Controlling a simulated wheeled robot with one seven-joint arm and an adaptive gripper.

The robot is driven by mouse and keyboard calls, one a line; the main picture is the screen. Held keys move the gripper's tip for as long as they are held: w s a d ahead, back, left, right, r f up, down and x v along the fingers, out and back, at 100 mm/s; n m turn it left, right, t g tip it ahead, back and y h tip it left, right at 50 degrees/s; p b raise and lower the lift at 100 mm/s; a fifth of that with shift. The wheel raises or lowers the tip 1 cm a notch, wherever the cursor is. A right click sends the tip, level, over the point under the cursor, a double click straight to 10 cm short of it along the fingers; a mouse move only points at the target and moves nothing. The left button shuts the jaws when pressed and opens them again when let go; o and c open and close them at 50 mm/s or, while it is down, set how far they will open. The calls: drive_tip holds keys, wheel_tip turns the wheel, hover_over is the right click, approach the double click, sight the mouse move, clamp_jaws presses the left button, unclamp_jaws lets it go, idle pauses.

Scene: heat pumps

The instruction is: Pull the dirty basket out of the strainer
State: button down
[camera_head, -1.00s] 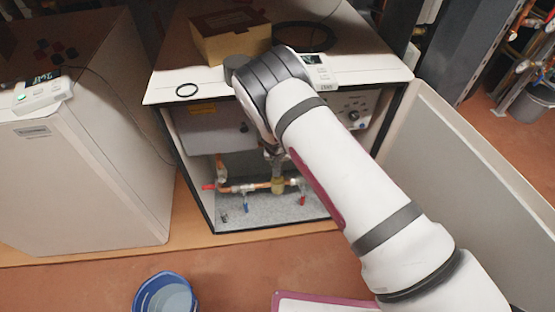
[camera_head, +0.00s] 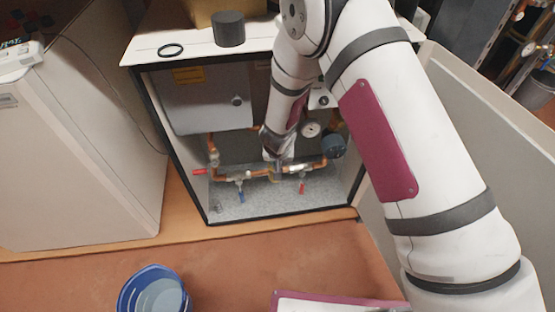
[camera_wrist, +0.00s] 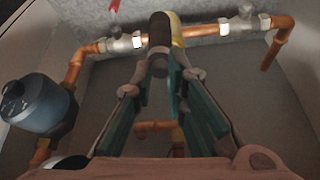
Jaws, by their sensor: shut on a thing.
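The dirty basket (camera_wrist: 158,35) is a dark brown, narrow cylinder between my fingertips in the wrist view. My gripper (camera_wrist: 157,68) is shut on its near end. The brass strainer (camera_wrist: 177,30) shows as a yellowish edge just behind and to the right of the basket, on the copper pipe line. I cannot tell how much of the basket is inside it. In the head view my gripper (camera_head: 274,154) is low inside the open heat pump cabinet, right at the pipe line. The basket cannot be made out there.
Copper pipes (camera_head: 255,174) with blue- and red-handled valves run along the cabinet bottom. A blue-grey round component (camera_wrist: 35,103) is beside my gripper. A grey box (camera_head: 205,100) hangs above left. A blue bucket (camera_head: 155,290) stands on the floor in front. A dark cylinder (camera_head: 229,28) stands on top.

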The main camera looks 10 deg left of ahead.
drive_tip(key=s+d+b, duration=0.2)
drive_tip(key=s, duration=0.5)
drive_tip(key=shift+s, duration=0.25)
idle(0.4)
